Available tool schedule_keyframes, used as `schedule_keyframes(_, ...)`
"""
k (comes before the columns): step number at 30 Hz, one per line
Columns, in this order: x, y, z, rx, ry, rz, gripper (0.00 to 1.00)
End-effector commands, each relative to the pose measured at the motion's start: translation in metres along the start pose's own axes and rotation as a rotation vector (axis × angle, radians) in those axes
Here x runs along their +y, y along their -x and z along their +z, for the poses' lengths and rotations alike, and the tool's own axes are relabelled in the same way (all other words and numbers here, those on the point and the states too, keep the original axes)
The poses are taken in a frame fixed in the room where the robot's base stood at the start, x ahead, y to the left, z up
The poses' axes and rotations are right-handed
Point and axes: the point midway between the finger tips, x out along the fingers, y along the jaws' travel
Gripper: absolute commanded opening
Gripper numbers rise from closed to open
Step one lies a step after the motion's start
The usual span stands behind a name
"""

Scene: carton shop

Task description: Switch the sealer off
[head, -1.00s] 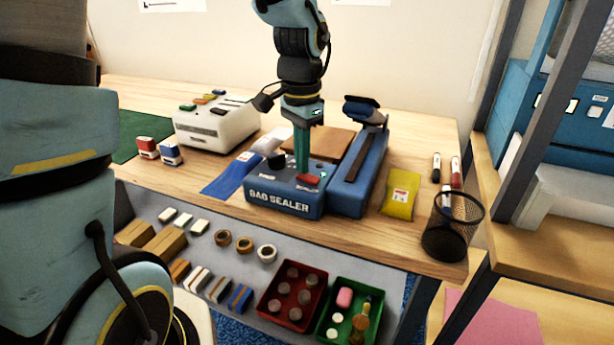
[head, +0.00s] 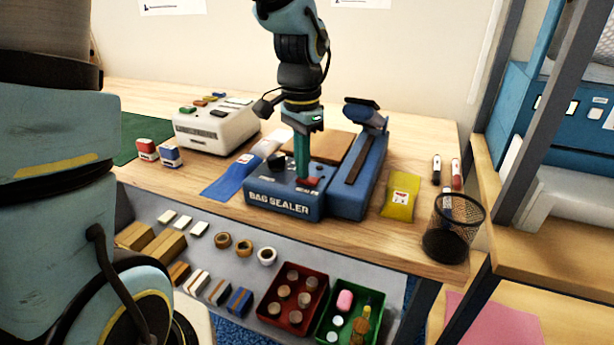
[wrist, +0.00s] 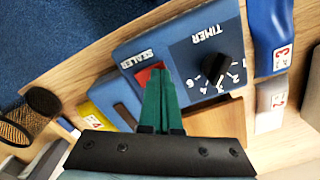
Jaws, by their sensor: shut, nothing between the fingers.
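The blue bag sealer (head: 268,199) stands on the wooden bench, with its long sealing arm (head: 358,168) on its right side. On its front control box are a red switch (head: 309,182) and a black timer knob (head: 277,161). In the wrist view the red switch (wrist: 148,76) is partly covered by my fingertips, and the timer knob (wrist: 209,66) with its numbers is to its right. My gripper (head: 302,174) is shut and empty, pointing down, with its green tips at the switch. I cannot tell whether the tips touch it, or which way the switch is tipped.
A white machine (head: 215,127) stands left of the sealer. A yellow packet (head: 401,195) and a black mesh cup (head: 450,232) are on its right. Blue film (head: 232,178) lies on the left. Red (head: 294,296) and green (head: 350,316) trays sit below the bench top.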

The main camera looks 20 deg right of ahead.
Motion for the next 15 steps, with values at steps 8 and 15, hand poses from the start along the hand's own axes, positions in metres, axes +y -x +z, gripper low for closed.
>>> schedule_keyframes(8,0.000,0.025,0.000,0.000,0.000,0.000,0.00)
schedule_keyframes(15,0.000,0.044,0.000,0.000,0.000,0.000,0.00)
